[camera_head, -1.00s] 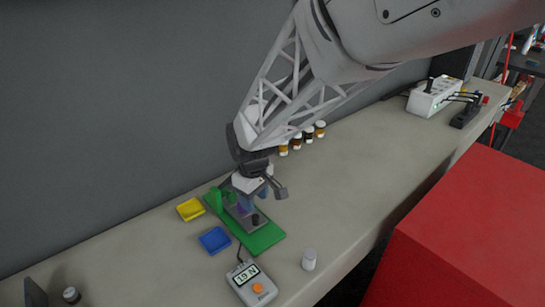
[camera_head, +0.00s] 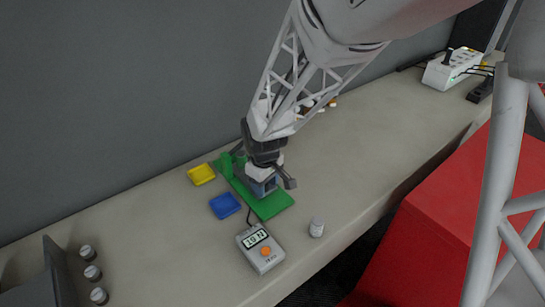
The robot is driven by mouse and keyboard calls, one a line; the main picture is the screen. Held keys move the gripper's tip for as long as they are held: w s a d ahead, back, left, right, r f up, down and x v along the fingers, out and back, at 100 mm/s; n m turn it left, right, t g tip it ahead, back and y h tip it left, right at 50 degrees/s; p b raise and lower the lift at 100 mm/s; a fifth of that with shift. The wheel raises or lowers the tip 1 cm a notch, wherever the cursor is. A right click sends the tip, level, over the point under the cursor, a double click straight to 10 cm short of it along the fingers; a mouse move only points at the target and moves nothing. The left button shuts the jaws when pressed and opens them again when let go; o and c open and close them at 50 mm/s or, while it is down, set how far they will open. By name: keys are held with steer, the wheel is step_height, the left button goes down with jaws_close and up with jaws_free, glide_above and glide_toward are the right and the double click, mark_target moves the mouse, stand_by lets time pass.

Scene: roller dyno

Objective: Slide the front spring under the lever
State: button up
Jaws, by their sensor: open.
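My gripper (camera_head: 264,176) is open and sits low over the middle of the green base (camera_head: 270,208). Its fingers straddle the rig on that base. A grey-blue part (camera_head: 262,187) of the rig shows below the gripper body. A green upright (camera_head: 226,163) stands at the base's far left end. The front spring and the lever cannot be made out; my gripper hides most of the rig. I cannot tell whether the fingers touch anything.
A yellow tray (camera_head: 201,175) and a blue tray (camera_head: 225,206) lie left of the base.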

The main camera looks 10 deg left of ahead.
steer(key=shift+c, duration=0.3)
jaws_close()
steer(key=shift+w+a, duration=1.15)
steer(key=shift+o, duration=0.3)
jaws_free()
steer(key=shift+r, duration=0.15)
step_height(320, 180, up, 8)
steer(key=shift+f, duration=0.25)
